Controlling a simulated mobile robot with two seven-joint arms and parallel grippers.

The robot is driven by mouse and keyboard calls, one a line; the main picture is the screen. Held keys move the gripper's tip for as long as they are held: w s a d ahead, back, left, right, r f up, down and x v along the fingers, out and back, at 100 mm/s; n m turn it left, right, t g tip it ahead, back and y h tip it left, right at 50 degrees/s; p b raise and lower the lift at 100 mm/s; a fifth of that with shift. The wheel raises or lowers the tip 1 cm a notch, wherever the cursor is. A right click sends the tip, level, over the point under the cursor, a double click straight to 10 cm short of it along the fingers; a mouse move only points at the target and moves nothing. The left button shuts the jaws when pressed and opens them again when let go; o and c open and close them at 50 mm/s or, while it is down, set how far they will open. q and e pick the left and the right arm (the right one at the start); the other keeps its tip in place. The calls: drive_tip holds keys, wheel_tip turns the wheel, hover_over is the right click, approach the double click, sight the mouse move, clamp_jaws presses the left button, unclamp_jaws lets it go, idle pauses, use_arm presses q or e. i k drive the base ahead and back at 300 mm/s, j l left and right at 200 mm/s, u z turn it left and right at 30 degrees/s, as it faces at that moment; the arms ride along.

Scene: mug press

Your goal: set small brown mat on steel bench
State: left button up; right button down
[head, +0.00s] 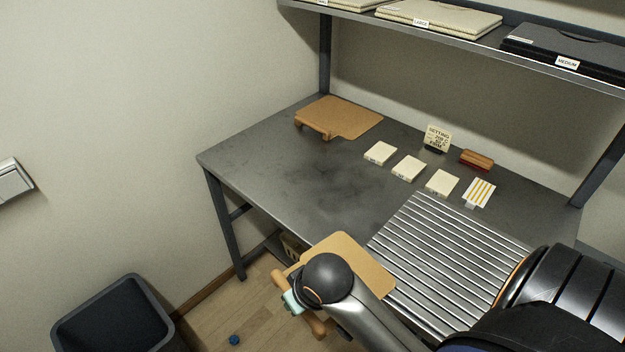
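The steel bench (290,185) has a dark, smudged top. One brown mat (348,113) lies flat at its back left corner, with a wooden bar along its near edge. A second, paler brown mat (365,262) with a similar wooden bar (318,322) is in front of the bench's near edge, partly hidden by my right arm. My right gripper (291,301), with pale teal fingers, is at this bar and appears shut on it. The round wrist covers much of the grip. My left gripper is out of view.
A ribbed metal rack (440,250) fills the bench's right front. Several cream blocks (408,168), a small sign (437,139), a red-brown block (477,160) and a striped card (480,191) stand behind it. The left and middle top is bare. A shelf (480,45) overhangs the back.

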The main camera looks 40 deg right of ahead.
sight(326, 186)
drive_tip(key=i+z, duration=0.2)
drive_tip(key=z, duration=0.2)
drive_tip(key=i+j+z, duration=0.1)
drive_tip(key=i+z, duration=0.15)
drive_tip(key=z, duration=0.15)
